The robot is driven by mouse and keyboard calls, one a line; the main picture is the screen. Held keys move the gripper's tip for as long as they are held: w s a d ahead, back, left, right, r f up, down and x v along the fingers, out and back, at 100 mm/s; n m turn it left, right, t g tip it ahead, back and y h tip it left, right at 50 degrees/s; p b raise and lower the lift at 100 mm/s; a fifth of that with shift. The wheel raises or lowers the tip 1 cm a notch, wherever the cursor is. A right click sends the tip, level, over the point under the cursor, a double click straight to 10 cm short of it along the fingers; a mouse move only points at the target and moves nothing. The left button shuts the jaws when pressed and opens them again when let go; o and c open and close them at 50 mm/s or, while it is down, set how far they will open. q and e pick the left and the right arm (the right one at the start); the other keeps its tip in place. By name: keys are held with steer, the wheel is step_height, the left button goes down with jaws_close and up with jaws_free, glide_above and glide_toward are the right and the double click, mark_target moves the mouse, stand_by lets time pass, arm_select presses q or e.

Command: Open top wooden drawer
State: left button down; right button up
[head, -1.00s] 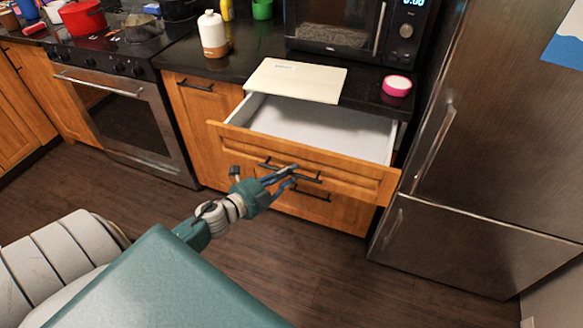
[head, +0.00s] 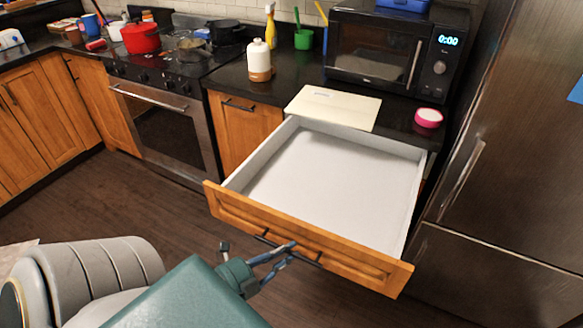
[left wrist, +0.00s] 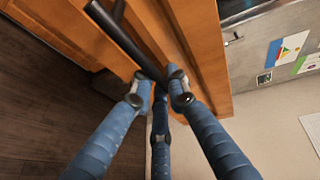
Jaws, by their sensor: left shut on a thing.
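The top wooden drawer (head: 330,180) is pulled far out from the counter in the head view, and its white inside is empty. Its wooden front (head: 235,207) has a dark bar handle (head: 310,259). My left gripper (head: 290,249) is at the handle, with its blue fingers around it. In the left wrist view the fingers (left wrist: 162,84) close on the dark handle (left wrist: 125,42) in front of the wooden front. My right gripper shows in neither view.
A cutting board (head: 333,107) lies on the counter above the drawer, near a pink round container (head: 428,118) and a microwave (head: 385,50). A steel fridge (head: 490,180) stands close at the right. An oven (head: 165,120) is at the left. Floor is clear left of the drawer.

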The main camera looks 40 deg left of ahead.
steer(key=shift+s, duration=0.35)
arm_select(q)
steer(key=c, duration=1.7)
jaws_free()
steer(key=shift+s, duration=0.1)
steer(key=v, duration=1.2)
steer(key=shift+r, duration=0.1)
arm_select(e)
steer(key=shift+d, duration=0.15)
